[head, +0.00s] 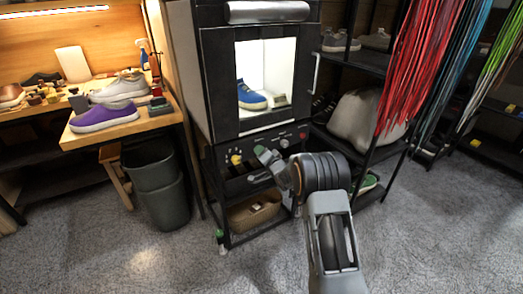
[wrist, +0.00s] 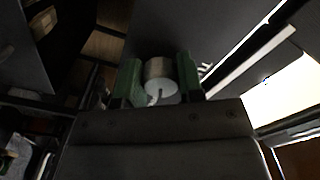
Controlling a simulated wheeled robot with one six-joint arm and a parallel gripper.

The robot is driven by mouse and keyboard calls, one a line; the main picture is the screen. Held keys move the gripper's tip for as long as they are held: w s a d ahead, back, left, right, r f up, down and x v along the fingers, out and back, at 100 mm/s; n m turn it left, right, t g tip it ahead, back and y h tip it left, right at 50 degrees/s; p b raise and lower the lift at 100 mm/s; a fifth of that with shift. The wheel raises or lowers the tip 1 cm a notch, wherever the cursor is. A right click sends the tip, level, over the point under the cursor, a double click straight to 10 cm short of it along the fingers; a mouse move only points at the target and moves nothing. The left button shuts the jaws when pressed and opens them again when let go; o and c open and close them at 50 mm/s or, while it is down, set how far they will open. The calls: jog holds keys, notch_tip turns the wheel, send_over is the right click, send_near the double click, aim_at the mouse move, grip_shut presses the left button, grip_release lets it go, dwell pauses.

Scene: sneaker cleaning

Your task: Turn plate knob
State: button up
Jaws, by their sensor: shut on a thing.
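My gripper (head: 266,158) is at the control panel (head: 293,137) on the front of the black cabinet (head: 219,85), below its lit window. In the wrist view, my gripper's green fingers (wrist: 159,86) are shut on a round metallic plate knob (wrist: 160,69), one finger on each side. The knob has a pale face with a dark mark. In the head view, my gripper hides the held knob. Other knobs show on the panel, such as a grey one (head: 284,143) and a yellow one (head: 236,160).
A blue sneaker (head: 250,96) is inside the lit cabinet. A workbench (head: 120,127) with a purple shoe (head: 104,114) stands at left, beside a dark bin (head: 163,190). A shelf rack (head: 358,60) with hanging laces stands at right. The floor in front is clear.

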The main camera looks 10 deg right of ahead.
jog(key=shift+r+m+p, duration=0.1)
jog(key=shift+m+p, duration=0.6)
jog(key=shift+m, duration=1)
jog(key=o, duration=0.9)
jog(key=p+v, duration=0.2)
jog(key=v, duration=1.2)
